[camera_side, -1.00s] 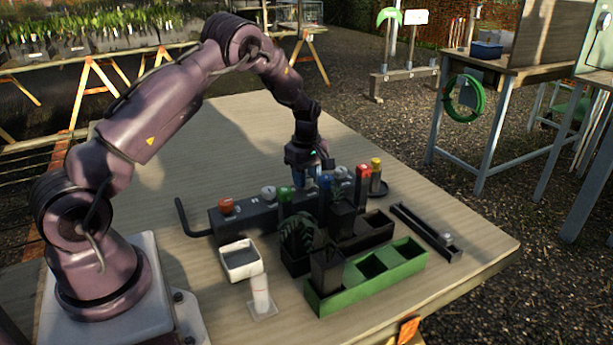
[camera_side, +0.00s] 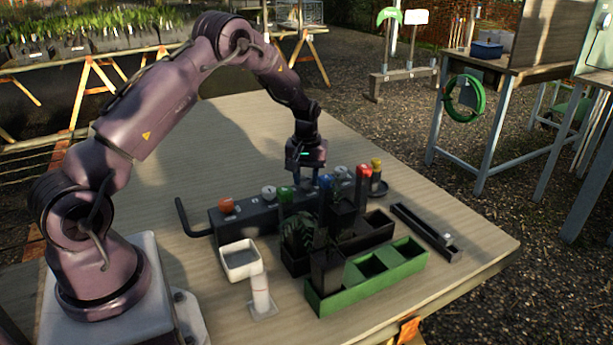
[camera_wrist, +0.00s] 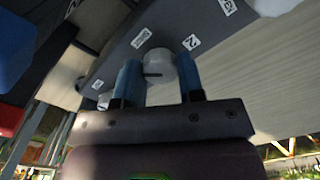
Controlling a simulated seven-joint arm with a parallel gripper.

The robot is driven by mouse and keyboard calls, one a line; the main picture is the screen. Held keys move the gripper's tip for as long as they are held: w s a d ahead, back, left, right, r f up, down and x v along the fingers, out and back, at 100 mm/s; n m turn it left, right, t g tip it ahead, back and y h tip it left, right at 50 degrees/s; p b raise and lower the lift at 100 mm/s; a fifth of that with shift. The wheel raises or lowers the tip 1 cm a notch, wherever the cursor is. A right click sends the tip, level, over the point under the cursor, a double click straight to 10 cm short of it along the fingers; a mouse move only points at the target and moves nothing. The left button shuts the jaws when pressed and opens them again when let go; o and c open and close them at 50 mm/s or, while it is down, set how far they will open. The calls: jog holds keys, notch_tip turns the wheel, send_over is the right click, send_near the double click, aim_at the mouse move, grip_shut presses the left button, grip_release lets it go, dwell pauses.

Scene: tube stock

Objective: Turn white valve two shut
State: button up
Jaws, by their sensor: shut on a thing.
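In the wrist view, my gripper (camera_wrist: 158,76) has its two blue fingers on either side of a white round valve knob (camera_wrist: 160,64) and is shut on it. A dark line marks the knob. A label reading 2 (camera_wrist: 191,42) is on the dark valve block (camera_wrist: 112,62) beside it. In the side view, my gripper (camera_side: 306,176) points down over the block, its fingertips and the held knob hidden behind coloured-topped items. Another white knob (camera_side: 268,192) stands to the left, and one more (camera_side: 341,172) to the right.
An orange knob (camera_side: 226,205) is at the block's left end. A green tray (camera_side: 330,303), a white dish (camera_side: 239,260) and a dark rail (camera_side: 424,230) lie nearby. The table behind is clear.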

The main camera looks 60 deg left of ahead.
aim_at(306, 178)
jog(key=m, duration=0.8)
jog(key=shift+m, duration=0.3)
dwell(0.4)
jog(key=o, duration=0.9)
notch_tip(306, 178, up, 13)
dwell(0.4)
